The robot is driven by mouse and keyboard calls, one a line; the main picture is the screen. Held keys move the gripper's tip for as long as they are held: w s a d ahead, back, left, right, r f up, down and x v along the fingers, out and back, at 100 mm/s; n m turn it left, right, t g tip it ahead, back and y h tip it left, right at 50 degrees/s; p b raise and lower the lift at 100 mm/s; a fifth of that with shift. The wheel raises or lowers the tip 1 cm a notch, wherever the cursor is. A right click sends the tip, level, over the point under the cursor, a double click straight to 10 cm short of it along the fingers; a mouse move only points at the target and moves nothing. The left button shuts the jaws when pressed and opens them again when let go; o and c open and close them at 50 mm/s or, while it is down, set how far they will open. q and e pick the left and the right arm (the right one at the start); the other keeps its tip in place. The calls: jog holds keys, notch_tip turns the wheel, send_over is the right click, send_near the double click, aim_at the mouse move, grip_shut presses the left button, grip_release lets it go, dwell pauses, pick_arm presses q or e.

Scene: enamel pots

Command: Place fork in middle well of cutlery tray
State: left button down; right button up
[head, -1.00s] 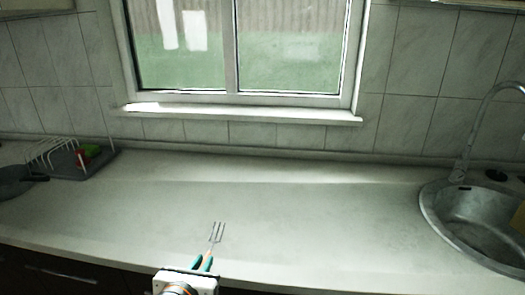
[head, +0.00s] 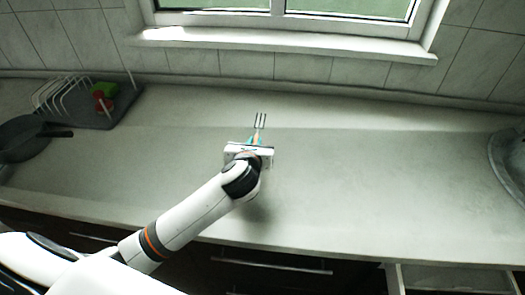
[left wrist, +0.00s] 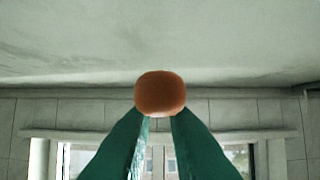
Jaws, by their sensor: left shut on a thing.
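The fork (head: 260,121) has thin grey tines and a brown handle. My left gripper (head: 255,141) is shut on its handle and holds it over the counter, tines pointing toward the window. In the left wrist view the rounded brown end of the fork's handle (left wrist: 160,93) shows at the teal fingertips; the tines are hidden there. A shadow lies on the counter below the gripper. The cutlery tray cannot be made out in either view. My right gripper is not in view.
The counter (head: 380,180) is clear around the gripper. A dark dish rack (head: 120,112) with red and green things and a dark pan (head: 22,138) stand at the left. The sink (head: 508,160) is at the right edge. A drawer (head: 455,278) stands open at the bottom right.

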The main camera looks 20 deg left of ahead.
pick_arm(q)
jog(key=shift+s+d+f, duration=0.1)
jog(key=shift+f, duration=1.4)
notch_tip(320, 180, down, 3)
jog(key=shift+f+b, duration=0.15)
jog(key=shift+b, duration=0.2)
jog(key=shift+f, duration=0.15)
jog(key=c, duration=1.5)
grip_release()
jog(key=shift+o, duration=0.5)
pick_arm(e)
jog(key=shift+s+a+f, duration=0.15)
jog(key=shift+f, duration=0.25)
